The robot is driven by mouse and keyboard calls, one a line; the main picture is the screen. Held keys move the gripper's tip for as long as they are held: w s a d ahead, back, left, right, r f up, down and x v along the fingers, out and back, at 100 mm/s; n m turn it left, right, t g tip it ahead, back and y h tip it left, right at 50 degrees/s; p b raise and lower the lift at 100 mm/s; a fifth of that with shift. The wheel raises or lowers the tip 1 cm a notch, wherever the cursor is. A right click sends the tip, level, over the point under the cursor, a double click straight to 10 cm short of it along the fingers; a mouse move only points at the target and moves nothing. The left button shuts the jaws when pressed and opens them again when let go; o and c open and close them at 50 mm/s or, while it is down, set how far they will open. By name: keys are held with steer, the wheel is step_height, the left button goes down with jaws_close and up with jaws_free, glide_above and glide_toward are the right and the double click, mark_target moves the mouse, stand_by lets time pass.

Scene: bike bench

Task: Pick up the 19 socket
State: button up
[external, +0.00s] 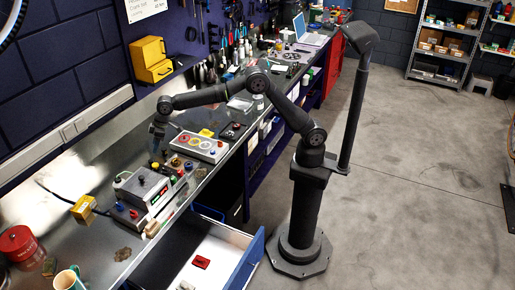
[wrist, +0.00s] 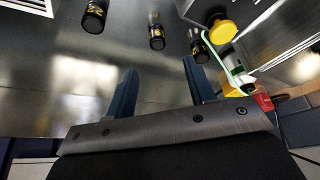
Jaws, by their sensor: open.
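Three dark sockets with yellowish markings show in the wrist view: one at the upper left (wrist: 95,17), one in the middle (wrist: 156,37) and one at the right (wrist: 199,45). Their markings are too small to read, so I cannot tell which is the 19 socket. My gripper (wrist: 160,80) is open and empty, its blue fingers apart. The middle and right sockets lie beyond the fingertips, and the left one is off to the left. In the external view my gripper (external: 157,143) hangs over the bench; I cannot make out the sockets there.
A device with a yellow knob (wrist: 217,28) and a green cable stands close to the right socket. On the bench (external: 105,240) are a grey control box (external: 143,187), a panel with coloured rings (external: 199,146) and a yellow block (external: 83,209). An open drawer (external: 242,262) juts out at the front.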

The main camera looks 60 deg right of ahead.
mark_target(151, 160)
steer(key=x, duration=1.1)
steer(key=shift+w+d+f, duration=0.1)
steer(key=shift+w+f, duration=0.05)
jaws_close()
